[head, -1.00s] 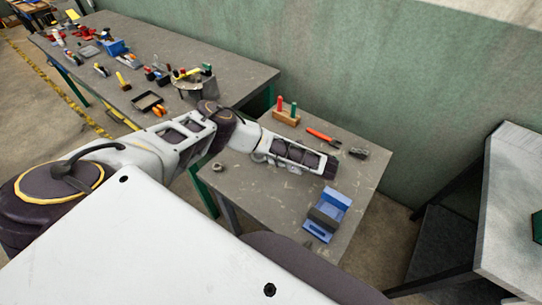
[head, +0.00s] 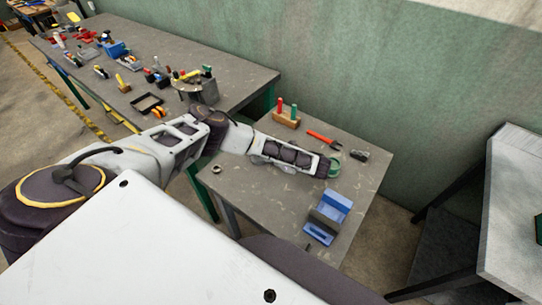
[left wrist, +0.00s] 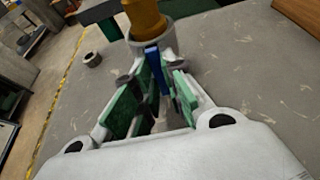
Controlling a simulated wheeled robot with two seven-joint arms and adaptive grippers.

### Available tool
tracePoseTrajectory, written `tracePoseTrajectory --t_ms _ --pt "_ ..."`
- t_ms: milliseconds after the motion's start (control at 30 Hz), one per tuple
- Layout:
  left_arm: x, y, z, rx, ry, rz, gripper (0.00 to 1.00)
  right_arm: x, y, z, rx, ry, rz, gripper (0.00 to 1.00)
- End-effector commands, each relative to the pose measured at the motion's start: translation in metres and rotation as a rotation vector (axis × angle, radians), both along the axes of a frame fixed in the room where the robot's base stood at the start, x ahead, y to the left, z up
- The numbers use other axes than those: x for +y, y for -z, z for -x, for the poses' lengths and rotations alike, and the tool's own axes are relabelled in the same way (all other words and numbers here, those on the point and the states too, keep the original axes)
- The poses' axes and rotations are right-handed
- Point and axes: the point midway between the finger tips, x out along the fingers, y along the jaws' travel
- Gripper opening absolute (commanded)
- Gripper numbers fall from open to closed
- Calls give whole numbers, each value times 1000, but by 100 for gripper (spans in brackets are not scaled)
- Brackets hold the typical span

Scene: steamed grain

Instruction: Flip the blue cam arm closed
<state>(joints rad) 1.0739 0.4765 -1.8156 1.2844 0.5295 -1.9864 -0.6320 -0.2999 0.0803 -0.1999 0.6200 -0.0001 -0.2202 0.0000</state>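In the left wrist view a narrow blue arm (left wrist: 154,57) stands upright at the foot of an orange-yellow cylinder (left wrist: 145,16) seated in a grey round collar (left wrist: 181,31). My left gripper (left wrist: 159,86) has green pads, which stand apart on either side of the blue arm. I cannot tell whether either pad touches it. In the head view my left gripper (head: 329,167) is over the small grey table (head: 260,205), and the blue arm is hidden there. My right gripper is not in view.
A wooden block with red and green pegs (head: 286,118), a red-handled tool (head: 322,139) and a dark small part (head: 359,155) lie behind. A metal ring (head: 216,169) is at left.

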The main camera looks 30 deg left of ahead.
Motion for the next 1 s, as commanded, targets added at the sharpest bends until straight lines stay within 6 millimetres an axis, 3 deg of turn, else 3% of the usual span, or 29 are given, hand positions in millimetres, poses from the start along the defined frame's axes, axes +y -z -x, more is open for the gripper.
tracePoseTrajectory --t_ms 1000 --pt "3 5 0 -13 0 -177 0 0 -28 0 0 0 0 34"
